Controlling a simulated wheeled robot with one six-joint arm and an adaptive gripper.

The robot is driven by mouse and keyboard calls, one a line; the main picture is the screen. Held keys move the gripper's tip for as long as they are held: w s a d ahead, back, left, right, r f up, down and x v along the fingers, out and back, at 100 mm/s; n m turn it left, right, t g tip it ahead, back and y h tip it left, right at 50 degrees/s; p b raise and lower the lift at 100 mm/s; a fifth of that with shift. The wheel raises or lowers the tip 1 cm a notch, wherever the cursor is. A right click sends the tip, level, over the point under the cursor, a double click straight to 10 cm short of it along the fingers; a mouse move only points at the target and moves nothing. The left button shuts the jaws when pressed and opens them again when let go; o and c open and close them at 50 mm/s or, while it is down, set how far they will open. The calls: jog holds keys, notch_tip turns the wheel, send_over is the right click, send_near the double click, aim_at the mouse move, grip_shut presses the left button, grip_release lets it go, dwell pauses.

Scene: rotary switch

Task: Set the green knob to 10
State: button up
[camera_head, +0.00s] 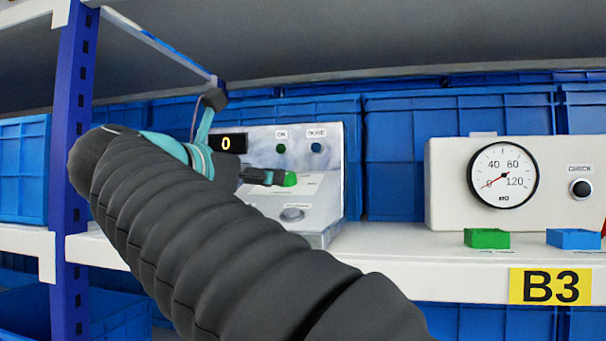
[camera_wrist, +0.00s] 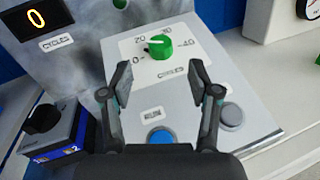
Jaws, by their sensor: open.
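In the head view the knob (camera_head: 290,179) shows at the tip of my gripper (camera_head: 268,178). In the wrist view my gripper (camera_wrist: 160,76) is open and empty, its two fingertips apart, just below the knob in the picture. The CYCLES display (camera_wrist: 36,18) reads 0.
A blue button (camera_wrist: 160,138) and a grey button (camera_wrist: 230,116) lie by the fingers. A black knob (camera_wrist: 43,118) on a small box is at left. In the head view, a gauge box (camera_head: 440,170) stands right on the white shelf, with blue crates (camera_head: 410,150) behind.

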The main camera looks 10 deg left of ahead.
aim_at(281, 190)
jog(key=x, duration=0.7)
jog(key=shift+c, duration=0.2)
jog(key=shift+d, duration=0.1)
jog(key=c, duration=1.1)
